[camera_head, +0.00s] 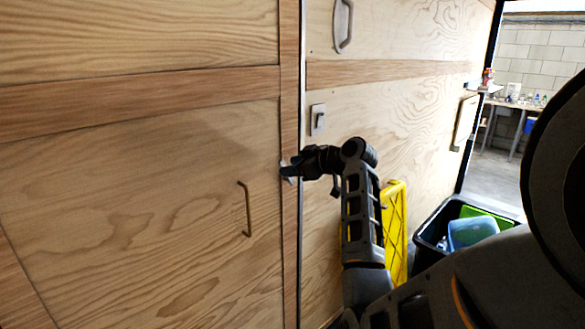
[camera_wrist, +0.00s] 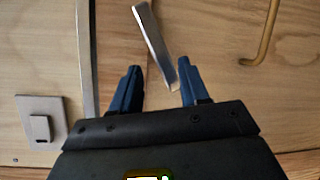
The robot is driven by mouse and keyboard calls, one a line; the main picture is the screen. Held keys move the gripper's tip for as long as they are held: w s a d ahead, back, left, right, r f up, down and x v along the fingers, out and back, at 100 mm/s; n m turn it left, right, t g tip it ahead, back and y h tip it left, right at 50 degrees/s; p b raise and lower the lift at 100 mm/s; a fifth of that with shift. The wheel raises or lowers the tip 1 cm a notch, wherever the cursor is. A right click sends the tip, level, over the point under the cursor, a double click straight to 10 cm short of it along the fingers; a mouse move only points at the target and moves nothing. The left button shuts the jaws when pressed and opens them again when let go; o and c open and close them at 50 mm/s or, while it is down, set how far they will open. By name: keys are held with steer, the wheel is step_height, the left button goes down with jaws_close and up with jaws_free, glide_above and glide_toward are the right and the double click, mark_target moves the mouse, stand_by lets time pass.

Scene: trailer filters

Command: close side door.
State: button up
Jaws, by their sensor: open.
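Wooden panels (camera_head: 150,215) fill the left and middle of the head view; I cannot tell for sure which one is the side door. A vertical metal-edged seam (camera_head: 300,80) runs between the left and right panels, and it also shows in the wrist view (camera_wrist: 86,50). My gripper (camera_head: 286,172) is at the wood just left of this seam. In the wrist view my gripper (camera_wrist: 157,85) is open, with two blue fingers apart. A slim metal piece (camera_wrist: 154,45) reaches beside the right finger; whether they touch is unclear. It is mostly hidden in the head view.
A bent handle (camera_head: 247,210) sits on the left panel. A switch plate (camera_head: 317,120) and an upper handle (camera_head: 343,25) are right of the seam. A doorway opens onto a workbench (camera_head: 520,105).

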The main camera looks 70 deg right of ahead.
steer(key=b+v, duration=0.1)
steer(key=v, duration=0.6)
steer(key=shift+s, duration=0.1)
stand_by(0.4)
